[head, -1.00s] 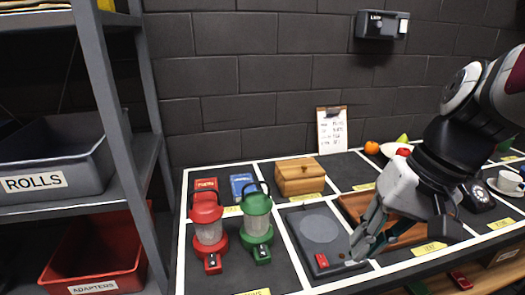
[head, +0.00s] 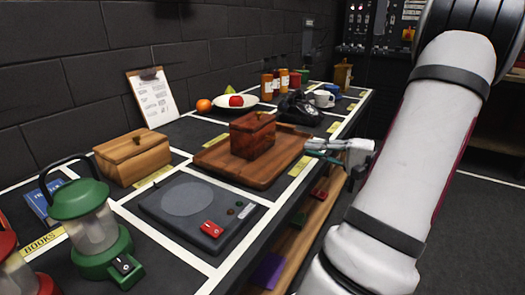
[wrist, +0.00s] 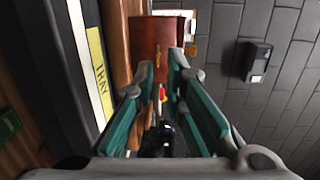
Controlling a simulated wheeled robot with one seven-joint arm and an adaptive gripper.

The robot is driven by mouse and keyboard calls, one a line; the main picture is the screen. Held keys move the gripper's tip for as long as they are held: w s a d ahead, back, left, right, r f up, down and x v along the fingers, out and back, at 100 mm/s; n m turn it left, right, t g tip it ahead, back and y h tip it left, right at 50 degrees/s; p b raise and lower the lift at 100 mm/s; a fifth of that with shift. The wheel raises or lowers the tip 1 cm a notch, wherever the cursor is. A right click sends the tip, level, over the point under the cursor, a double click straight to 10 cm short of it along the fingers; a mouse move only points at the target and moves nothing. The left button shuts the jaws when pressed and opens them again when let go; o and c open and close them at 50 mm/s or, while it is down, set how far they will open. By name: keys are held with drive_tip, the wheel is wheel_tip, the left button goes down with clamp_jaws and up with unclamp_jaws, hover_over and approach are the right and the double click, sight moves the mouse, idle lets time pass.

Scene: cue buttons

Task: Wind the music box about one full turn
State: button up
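A dark reddish wooden box (head: 252,137), which looks like the music box, sits on a brown wooden tray (head: 214,157) on the counter. In the wrist view the box (wrist: 149,36) is straight ahead, beyond my fingertips, with a small brass piece (wrist: 158,53) on its facing side that looks like a winding key. My gripper (head: 308,148) is at the right of the box near the tray's right edge. In the wrist view my gripper (wrist: 161,72) has its teal fingers apart with nothing held between them. Contact with the brass piece cannot be made out.
A lighter wooden box (head: 133,160) and a grey device with a red switch (head: 212,228) stand to the left. A green lantern (head: 95,225) is nearer. Behind the tray are a plate (head: 228,105) with fruit, a black telephone (head: 300,108) and bottles (head: 267,82).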

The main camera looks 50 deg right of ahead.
sight(274, 139)
drive_tip(key=shift+m+t+h, duration=0.3)
drive_tip(key=shift+t+h, duration=0.1)
drive_tip(key=shift+h, duration=0.4)
drive_tip(key=w+b, duration=0.1)
drive_tip(key=w, duration=0.3)
drive_tip(key=w+b, duration=0.1)
drive_tip(key=w, duration=0.3)
drive_tip(key=w+d+f+b, duration=0.1)
drive_tip(key=w, duration=0.3)
drive_tip(key=shift+w, duration=0.1)
clamp_jaws()
drive_tip(key=shift+m+p, duration=0.35)
drive_tip(key=shift+m, duration=0.05)
